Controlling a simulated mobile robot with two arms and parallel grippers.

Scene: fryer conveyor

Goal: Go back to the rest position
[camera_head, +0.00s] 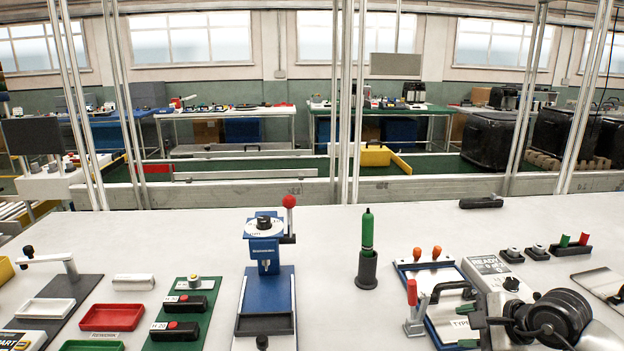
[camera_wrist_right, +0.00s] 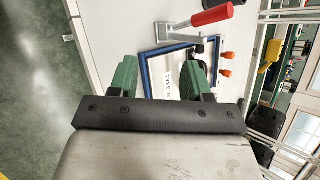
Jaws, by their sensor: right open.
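My right gripper (camera_head: 472,331) is at the lower right of the head view, low over the near part of the worktable (camera_head: 330,225). In the right wrist view, its two green fingers (camera_wrist_right: 160,75) stand apart with nothing held between them. Beyond the fingers is a blue-framed fixture (camera_wrist_right: 165,52) with a white plate marked TYPE. In the head view the fixture (camera_head: 405,268) lies just left of and behind the gripper. A red-handled toggle clamp (camera_head: 412,305) stands at its left side, close to the gripper. My left gripper is not in view.
A grey box marked READY (camera_head: 487,266) stands behind the gripper. A green-handled tool stands in a black holder (camera_head: 367,270). A blue press (camera_head: 264,245) is left of it. The table's back middle is clear.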

